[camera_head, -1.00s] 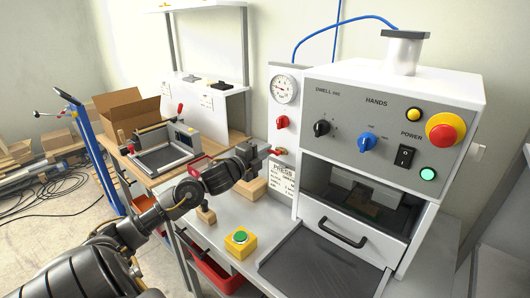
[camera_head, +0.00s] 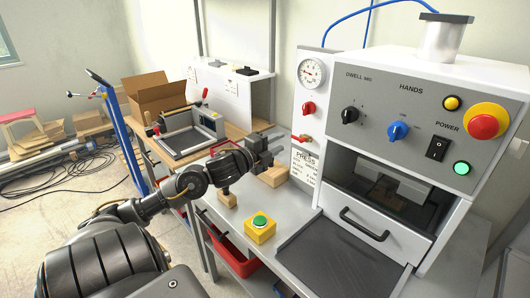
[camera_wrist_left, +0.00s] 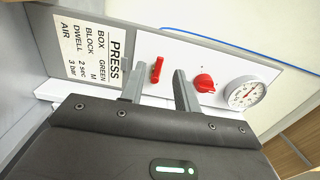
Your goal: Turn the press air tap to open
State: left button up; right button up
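The press air tap is a small red lever (camera_head: 302,138) on the white panel left of the press, below a round red knob (camera_head: 308,108) and a pressure gauge (camera_head: 312,72). The lever lies roughly level, across the panel's length. My left gripper (camera_head: 277,142) is just left of the lever, apart from it. In the left wrist view its two grey fingers (camera_wrist_left: 160,88) are open and empty, with the red lever (camera_wrist_left: 157,69) showing beyond the gap between them. The red knob (camera_wrist_left: 204,83) is outside the fingers to the right. My right gripper is not in view.
A PRESS label (camera_head: 305,164) sits below the tap. The press cabinet (camera_head: 415,115) stands right of the panel. A dark plate (camera_head: 340,262) lies in front.

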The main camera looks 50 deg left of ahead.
pick_arm(q)
jog(key=s, duration=0.5)
jog(key=shift+s, duration=0.2)
jog(key=shift+d+f, duration=0.1)
jog(key=shift+d, duration=0.05)
dwell(0.4)
